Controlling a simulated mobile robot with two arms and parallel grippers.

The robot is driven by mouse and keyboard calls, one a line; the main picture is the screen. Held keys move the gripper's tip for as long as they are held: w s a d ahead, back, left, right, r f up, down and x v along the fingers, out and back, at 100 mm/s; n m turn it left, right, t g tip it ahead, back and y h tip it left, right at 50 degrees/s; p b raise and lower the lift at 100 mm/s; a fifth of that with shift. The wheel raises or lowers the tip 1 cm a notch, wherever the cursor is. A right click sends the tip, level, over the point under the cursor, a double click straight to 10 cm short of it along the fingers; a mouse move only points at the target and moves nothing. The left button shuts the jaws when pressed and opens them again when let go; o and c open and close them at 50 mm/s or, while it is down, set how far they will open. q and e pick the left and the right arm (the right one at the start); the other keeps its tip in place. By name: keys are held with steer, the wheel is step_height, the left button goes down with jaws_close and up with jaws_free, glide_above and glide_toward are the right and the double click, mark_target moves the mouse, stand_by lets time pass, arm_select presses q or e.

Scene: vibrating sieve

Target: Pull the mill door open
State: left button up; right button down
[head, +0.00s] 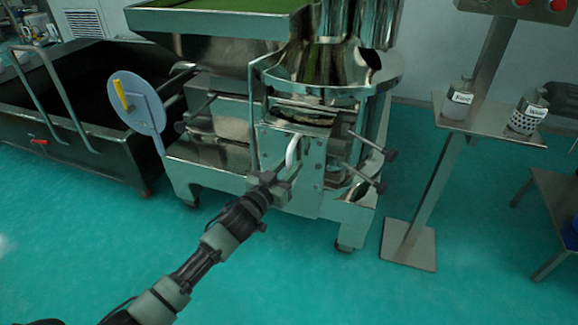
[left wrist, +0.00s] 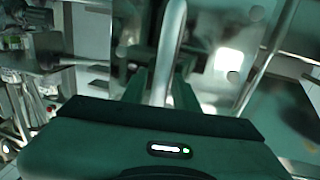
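The mill door (head: 292,165) is a shiny metal panel on the front of the sieve machine, below a slot. It looks upright and against the machine; whether it stands slightly ajar I cannot tell. Its pale curved handle (head: 292,151) sticks out from the panel. My left gripper (head: 279,183) is at the lower end of this handle. In the left wrist view the handle (left wrist: 170,45) runs between the two fingers (left wrist: 160,88), which lie close on both sides, so the gripper looks shut on it. My right gripper is not in view.
A round grey plate with a yellow handle (head: 123,95) stands at the left beside a dark open bin (head: 80,140). Clamp knobs (head: 375,183) stick out right of the door. A control stand (head: 425,190) with small containers is at the right. The green floor in front is clear.

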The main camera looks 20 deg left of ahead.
arm_select(q)
jaws_close()
stand_by(1.2)
